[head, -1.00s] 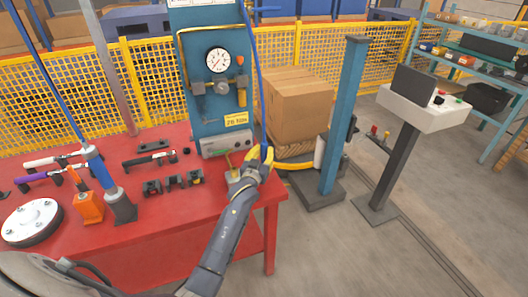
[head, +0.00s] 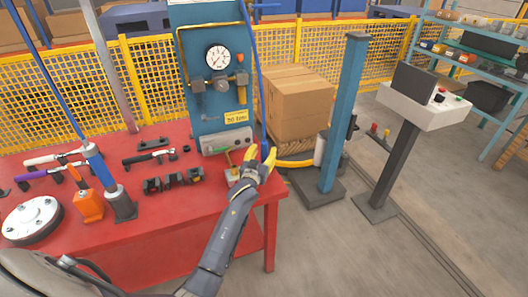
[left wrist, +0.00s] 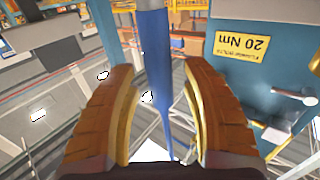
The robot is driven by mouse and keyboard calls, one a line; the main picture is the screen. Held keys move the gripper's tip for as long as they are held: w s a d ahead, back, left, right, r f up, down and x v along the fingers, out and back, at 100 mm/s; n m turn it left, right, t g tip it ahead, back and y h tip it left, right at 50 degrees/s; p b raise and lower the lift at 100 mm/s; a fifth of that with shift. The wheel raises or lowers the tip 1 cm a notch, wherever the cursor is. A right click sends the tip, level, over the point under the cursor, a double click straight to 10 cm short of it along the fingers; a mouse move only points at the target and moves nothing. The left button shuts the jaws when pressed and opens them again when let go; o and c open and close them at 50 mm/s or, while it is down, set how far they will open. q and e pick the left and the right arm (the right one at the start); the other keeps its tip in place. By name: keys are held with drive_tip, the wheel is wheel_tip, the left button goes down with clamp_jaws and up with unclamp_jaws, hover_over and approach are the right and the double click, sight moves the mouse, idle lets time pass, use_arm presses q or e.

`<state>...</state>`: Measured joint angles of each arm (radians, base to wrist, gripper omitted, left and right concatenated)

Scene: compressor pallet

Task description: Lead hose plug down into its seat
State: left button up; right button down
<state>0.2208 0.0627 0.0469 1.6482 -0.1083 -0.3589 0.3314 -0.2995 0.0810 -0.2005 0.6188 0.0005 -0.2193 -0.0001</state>
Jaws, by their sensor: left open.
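A blue hose (head: 255,75) hangs down the right side of the blue panel toward my left gripper (head: 261,156). My left gripper has yellow fingertips and is open, just past the table's right back corner. In the left wrist view the hose (left wrist: 156,70) runs between the two spread fingers, with visible gaps on both sides. I cannot make out the hose plug's end or whether it sits in a seat. A small fitting with a green lever (head: 226,158) stands on the table left of the gripper. My right gripper is not in view.
The red table (head: 180,215) carries black clamps (head: 172,183), a round flange (head: 33,219) and several tools. The blue panel (head: 205,110) with a gauge stands behind. A blue post (head: 344,120) and cardboard box (head: 298,105) stand to the right.

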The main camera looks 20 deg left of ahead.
use_arm(q)
drive_tip(key=s+d, duration=0.1)
drive_tip(key=s, duration=1)
drive_tip(key=shift+s+d, duration=0.15)
